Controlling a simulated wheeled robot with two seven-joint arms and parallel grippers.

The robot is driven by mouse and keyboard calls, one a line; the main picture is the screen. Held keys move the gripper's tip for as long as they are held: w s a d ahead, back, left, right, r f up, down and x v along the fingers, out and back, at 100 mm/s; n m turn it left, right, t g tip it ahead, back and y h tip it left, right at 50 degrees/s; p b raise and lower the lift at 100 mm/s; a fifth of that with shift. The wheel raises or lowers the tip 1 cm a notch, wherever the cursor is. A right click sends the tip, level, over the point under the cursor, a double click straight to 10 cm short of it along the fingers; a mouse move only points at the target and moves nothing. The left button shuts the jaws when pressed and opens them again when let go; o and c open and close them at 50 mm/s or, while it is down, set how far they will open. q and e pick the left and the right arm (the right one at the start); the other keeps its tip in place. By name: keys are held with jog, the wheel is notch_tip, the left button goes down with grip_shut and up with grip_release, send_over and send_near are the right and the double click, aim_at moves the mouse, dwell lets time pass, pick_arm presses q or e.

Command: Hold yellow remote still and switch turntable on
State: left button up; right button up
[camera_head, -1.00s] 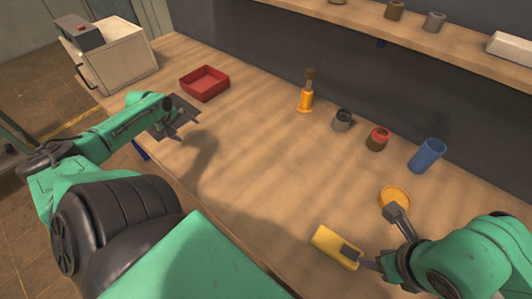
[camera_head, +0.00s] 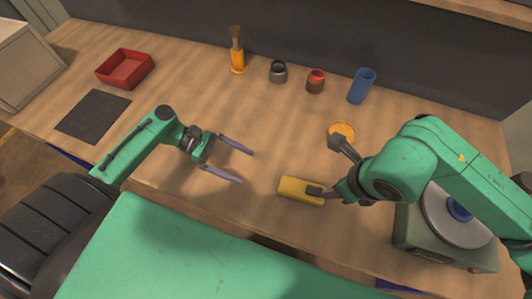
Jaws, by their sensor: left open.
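The yellow remote (camera_head: 293,188) lies flat on the table near the front edge. My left gripper (camera_head: 247,168) is open and empty to the left of the remote, its fingers pointing right toward it, with a gap between. My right gripper (camera_head: 324,167) has its fingers spread. One finger overlaps the remote's right end; I cannot tell whether it touches. The other finger is farther back, by a small orange dish. The turntable (camera_head: 402,239), with a greenish base, silver platter and blue centre, is at the right, partly hidden behind my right arm. I cannot make out its switch.
Along the back stand an orange bottle-like item (camera_head: 238,58), a grey jar (camera_head: 278,72), a red-topped jar (camera_head: 315,82) and a blue cup (camera_head: 361,87). The orange dish (camera_head: 343,130) lies behind the remote. A red tray (camera_head: 125,68) and dark mat (camera_head: 93,115) are left. The table's middle is clear.

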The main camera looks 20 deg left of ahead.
aim_at(284, 185)
pick_arm(q)
jog(key=x, duration=1.4)
jog(key=shift+d+f, duration=0.1)
jog(key=shift+f, duration=0.05)
